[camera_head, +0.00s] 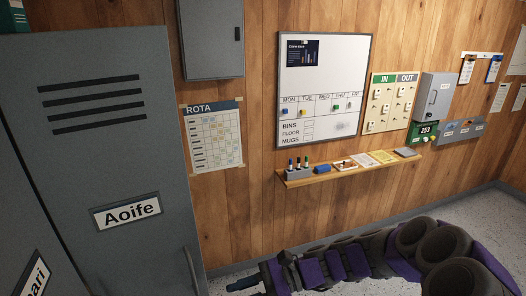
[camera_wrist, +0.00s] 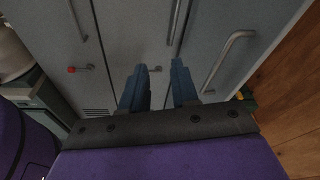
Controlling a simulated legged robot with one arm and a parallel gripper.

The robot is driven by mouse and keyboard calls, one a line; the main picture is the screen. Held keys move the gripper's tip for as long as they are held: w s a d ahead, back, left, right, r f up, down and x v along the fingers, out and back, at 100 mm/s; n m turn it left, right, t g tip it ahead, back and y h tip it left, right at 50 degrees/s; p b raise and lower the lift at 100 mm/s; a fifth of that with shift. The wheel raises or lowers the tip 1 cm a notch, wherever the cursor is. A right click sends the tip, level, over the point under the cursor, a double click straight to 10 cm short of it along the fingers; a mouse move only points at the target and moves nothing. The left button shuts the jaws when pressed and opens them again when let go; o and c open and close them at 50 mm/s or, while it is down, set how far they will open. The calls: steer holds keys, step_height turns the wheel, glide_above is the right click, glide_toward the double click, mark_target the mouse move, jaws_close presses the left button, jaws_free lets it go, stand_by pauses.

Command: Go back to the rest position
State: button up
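My gripper (camera_wrist: 158,67) shows in the wrist view with its two dark blue fingers apart and nothing held between them. It points towards grey locker doors (camera_wrist: 135,25) with metal handles. In the head view my gripper (camera_head: 243,285) is at the bottom, left of centre, low and beside the grey locker (camera_head: 110,150) labelled Aoife. My purple and grey arm stretches from there to the lower right. I cannot tell whether the fingers touch the locker.
A wooden shelf (camera_head: 335,175) with pens and small items juts from the wall under a whiteboard (camera_head: 345,62). An IN/OUT board (camera_head: 390,100), a grey box (camera_head: 436,95) and a green first-aid-like box (camera_head: 424,131) hang to the right. Grey floor (camera_head: 480,210) shows clear at the right.

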steer(key=s+d+f+n+g+h+b, duration=0.1)
steer(key=s+d+n+h+b, duration=0.25)
steer(key=s+n+h, duration=0.75)
steer(key=s+d+f+t+h+b, duration=0.2)
steer(key=s+d+f+t+h, duration=0.1)
steer(key=s+d, duration=0.9)
steer(key=d+h, duration=0.1)
steer(key=d, duration=0.2)
steer(key=shift+d+n, duration=0.15)
steer(key=shift+n, duration=0.25)
